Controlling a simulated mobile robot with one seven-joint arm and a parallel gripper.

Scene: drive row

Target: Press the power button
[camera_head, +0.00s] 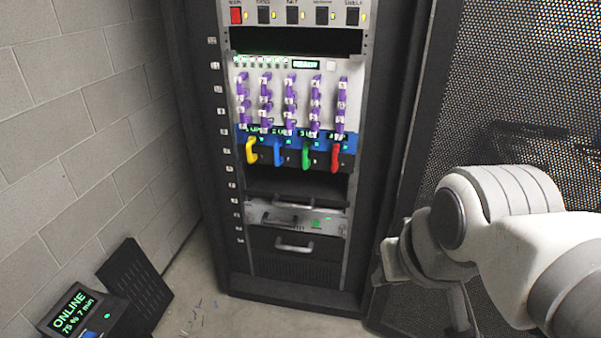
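A tall dark equipment rack (390,130) stands in the middle of the head view. At its top is a panel row with a red switch (236,15) at the left and several black switches beside small lit lamps. A blue button (90,334) shows on a dark unit (62,322) with a green "ONLINE" display at the lower left. I cannot tell which of these is the power button. My gripper (390,262) is at the end of my white arm, in front of the rack's lower right edge, apart from the switches. Its fingers are not clear.
The rack holds purple plugged cables (290,100), coloured handles (307,152) in yellow, blue, green and red, and lower drawers with grey handles (294,246). A block wall (80,130) is at left, a mesh door (510,90) at right. Floor (205,300) shows between wall and rack, with small scraps.

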